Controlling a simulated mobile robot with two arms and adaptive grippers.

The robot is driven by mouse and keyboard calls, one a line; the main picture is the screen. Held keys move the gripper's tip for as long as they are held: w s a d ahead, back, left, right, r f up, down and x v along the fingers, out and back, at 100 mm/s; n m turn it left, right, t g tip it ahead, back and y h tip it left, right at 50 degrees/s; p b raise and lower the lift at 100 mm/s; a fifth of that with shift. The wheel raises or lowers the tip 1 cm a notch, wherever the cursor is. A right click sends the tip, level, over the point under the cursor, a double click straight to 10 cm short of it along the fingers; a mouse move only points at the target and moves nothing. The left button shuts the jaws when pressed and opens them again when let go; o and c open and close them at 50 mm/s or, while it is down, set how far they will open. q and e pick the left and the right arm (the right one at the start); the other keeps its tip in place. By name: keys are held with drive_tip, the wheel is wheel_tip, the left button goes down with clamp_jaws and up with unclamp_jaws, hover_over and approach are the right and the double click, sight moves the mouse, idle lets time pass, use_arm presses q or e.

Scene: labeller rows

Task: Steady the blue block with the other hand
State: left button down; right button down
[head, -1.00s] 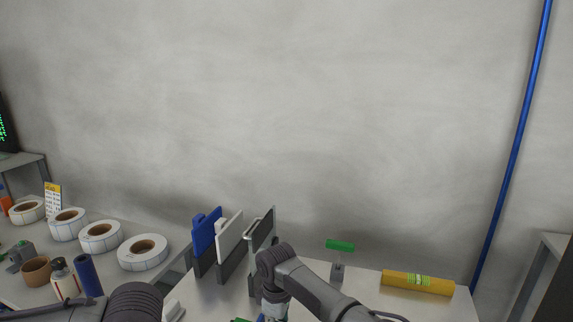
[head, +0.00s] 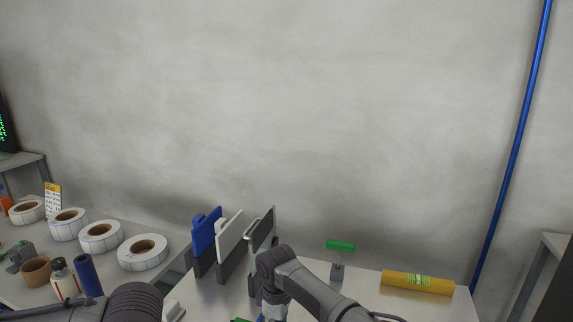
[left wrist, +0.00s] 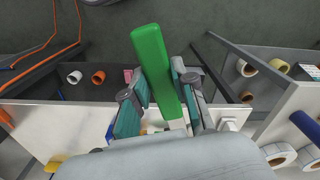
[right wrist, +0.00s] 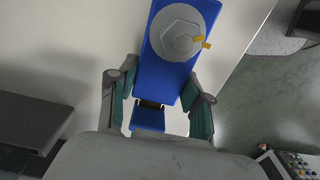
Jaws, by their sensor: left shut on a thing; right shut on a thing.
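A blue block (right wrist: 165,85) stretches away between the fingers of my right gripper (right wrist: 162,78) in the right wrist view. A round grey disc with a raised hexagonal centre (right wrist: 180,38) and a small yellow tab lies on its far part. My right gripper is shut on the block. In the left wrist view, my left gripper (left wrist: 160,84) is shut on a long green bar (left wrist: 156,62), which points up and away.
Blue, white and dark upright panels (head: 207,232) stand on the table at left of my right arm. Label rolls (head: 143,252) line the left bench.

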drive_tip(key=shift+f, duration=0.15)
idle(0.3)
use_arm(q)
drive_tip(key=shift+w+d+f, duration=0.1)
drive_tip(key=shift+d+f, duration=0.05)
drive_tip(key=shift+d, duration=0.15)
use_arm(e)
drive_tip(key=shift+s, duration=0.1)
drive_tip(key=shift+f, duration=0.1)
drive_tip(key=c, duration=0.8)
unclamp_jaws()
drive_tip(key=o, duration=0.4)
use_arm(q)
drive_tip(key=w+d+f+m, duration=0.1)
drive_tip(key=d+f, duration=0.2)
drive_tip(key=d, duration=0.4)
drive_tip(key=w+d+f+m, duration=0.2)
drive_tip(key=d+f, duration=0.2)
drive_tip(key=d, duration=0.3)
drive_tip(key=shift+d+f, duration=0.25)
drive_tip(key=shift+d, duration=0.1)
